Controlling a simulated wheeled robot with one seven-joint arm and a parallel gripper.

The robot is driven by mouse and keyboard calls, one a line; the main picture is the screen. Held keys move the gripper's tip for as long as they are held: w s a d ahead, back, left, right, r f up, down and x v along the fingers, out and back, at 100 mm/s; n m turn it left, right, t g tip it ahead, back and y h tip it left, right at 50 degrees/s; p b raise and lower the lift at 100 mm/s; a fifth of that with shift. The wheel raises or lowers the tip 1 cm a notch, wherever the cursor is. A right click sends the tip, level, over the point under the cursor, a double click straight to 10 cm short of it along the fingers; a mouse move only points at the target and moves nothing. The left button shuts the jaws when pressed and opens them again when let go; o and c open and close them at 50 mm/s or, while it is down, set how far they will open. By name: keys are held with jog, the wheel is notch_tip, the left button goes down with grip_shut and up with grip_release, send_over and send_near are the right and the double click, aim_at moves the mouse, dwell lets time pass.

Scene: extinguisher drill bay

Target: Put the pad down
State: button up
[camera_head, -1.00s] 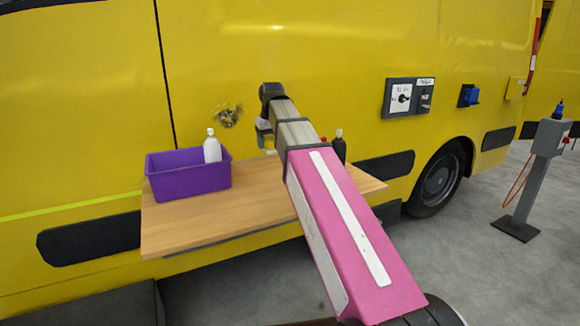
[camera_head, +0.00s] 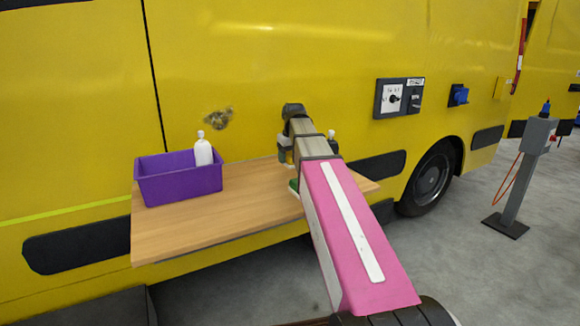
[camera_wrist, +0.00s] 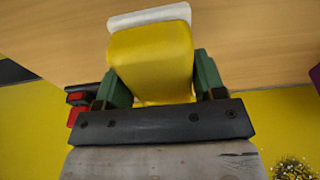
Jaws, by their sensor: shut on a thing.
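The pad (camera_wrist: 150,62) is a yellow block with a white layer at its far end in the wrist view. My gripper (camera_wrist: 152,78) is shut on it, with green fingers on both sides. The white end faces the wooden shelf (camera_wrist: 255,40); I cannot tell whether it touches. In the head view my gripper (camera_head: 290,178) is over the back right part of the shelf (camera_head: 225,220), mostly hidden by my arm. The pad is not clear there.
A purple bin (camera_head: 180,184) holding a white bottle (camera_head: 203,152) stands on the shelf's left. A pale bottle top (camera_head: 331,134) shows behind my arm. Red and black items (camera_wrist: 78,98) show left in the wrist view. The yellow van (camera_head: 70,100) has a dirty patch (camera_head: 218,118). The shelf's front middle is clear.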

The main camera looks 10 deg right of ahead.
jog(key=shift+f, duration=1.8)
jog(key=shift+f, duration=0.15)
jog(key=o, duration=0.9)
jog(key=shift+c, duration=0.2)
jog(key=r, duration=0.4)
jog(key=s+r, duration=0.1)
jog(key=r, duration=0.7)
jog(key=shift+s+d+r, duration=0.1)
jog(key=shift+s+d, duration=0.15)
jog(key=shift+s, duration=0.15)
